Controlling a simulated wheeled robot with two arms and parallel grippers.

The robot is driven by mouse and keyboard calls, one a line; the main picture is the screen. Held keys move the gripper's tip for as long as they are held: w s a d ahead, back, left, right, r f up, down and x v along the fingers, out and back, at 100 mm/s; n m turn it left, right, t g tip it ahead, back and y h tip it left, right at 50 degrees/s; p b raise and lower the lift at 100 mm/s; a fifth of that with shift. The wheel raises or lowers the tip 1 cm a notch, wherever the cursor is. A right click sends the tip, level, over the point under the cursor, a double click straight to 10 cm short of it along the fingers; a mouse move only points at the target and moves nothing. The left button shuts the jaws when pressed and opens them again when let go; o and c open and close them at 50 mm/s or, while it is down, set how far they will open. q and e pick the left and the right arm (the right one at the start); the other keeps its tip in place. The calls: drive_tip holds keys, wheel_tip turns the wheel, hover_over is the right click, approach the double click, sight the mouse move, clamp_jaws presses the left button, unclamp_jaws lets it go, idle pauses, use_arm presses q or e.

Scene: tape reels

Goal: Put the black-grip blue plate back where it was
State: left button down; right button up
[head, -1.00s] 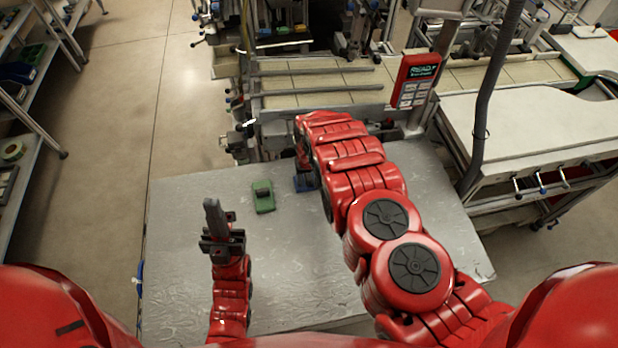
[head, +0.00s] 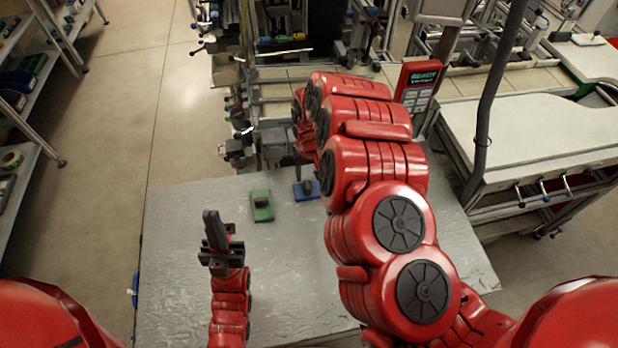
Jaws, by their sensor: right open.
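The blue plate (head: 299,193) lies at the back of the grey table, with its black grip (head: 308,187) standing up from it. Its right side is partly covered by my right arm. My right gripper (head: 304,158) is open, just behind and above the blue plate, apart from its grip. It is largely hidden by the arm. My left gripper (head: 212,226) is over the left part of the table, with its fingers together and nothing seen between them.
The grey table (head: 170,270) is bare at the left and in the front middle. Workbench machinery (head: 240,150) stands close behind its back edge. A red sign box (head: 417,85) and a white bench (head: 540,120) are at the right.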

wheel_tip(320, 180, up, 3)
drive_tip(key=p, duration=0.3)
drive_tip(key=shift+s+r, duration=0.15)
idle(0.4)
